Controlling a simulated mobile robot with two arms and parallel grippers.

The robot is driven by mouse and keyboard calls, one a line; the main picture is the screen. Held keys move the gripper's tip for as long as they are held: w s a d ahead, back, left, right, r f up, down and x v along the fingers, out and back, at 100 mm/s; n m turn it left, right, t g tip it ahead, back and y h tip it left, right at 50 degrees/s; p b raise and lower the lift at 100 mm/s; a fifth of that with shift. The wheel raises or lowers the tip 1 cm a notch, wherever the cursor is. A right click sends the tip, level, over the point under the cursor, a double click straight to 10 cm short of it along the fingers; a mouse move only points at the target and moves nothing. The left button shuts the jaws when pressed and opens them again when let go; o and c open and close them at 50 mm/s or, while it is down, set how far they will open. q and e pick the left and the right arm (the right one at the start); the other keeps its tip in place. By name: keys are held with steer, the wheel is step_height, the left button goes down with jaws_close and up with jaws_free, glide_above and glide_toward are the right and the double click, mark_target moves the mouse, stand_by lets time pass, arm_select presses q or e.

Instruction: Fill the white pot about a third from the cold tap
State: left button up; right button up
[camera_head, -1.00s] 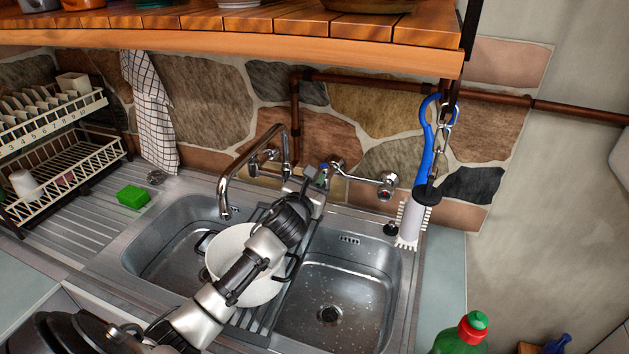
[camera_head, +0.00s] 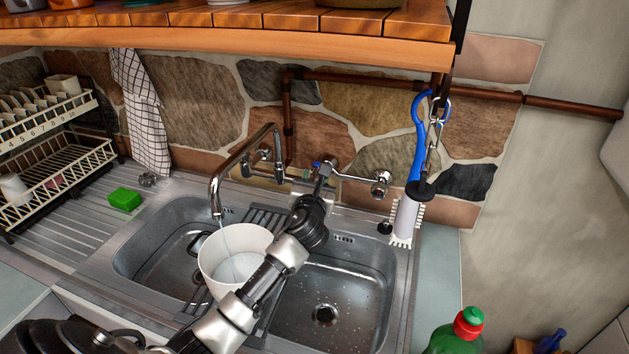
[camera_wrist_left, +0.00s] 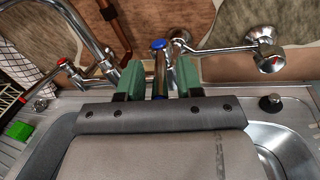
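The white pot (camera_head: 208,262) stands on the slatted rack between the two sink bowls, partly hidden by my left arm. The spout (camera_head: 214,190) hangs over it, and a thin stream of water (camera_head: 226,238) falls into the pot. Some water seems to lie inside; its level is hard to tell. The cold tap (camera_wrist_left: 158,46) has a blue cap. My left gripper (camera_head: 322,180) is at this tap. In the left wrist view its green-padded fingers stand on either side of the tap handle with small gaps, so it looks open. My right gripper is not in view.
A red-marked tap (camera_wrist_left: 64,62) is left of the cold one. A chrome wall fitting (camera_head: 380,184), a hanging brush (camera_head: 405,220) and a green bottle (camera_head: 455,338) are to the right. A green sponge (camera_head: 125,199) lies on the drainer. The right bowl (camera_head: 335,290) is empty.

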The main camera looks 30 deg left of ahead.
arm_select(q)
steer(key=shift+s, duration=0.1)
steer(key=b+v, duration=0.1)
steer(key=v, duration=0.9)
steer(key=shift+s+d+b, duration=0.25)
steer(key=shift+b, duration=0.05)
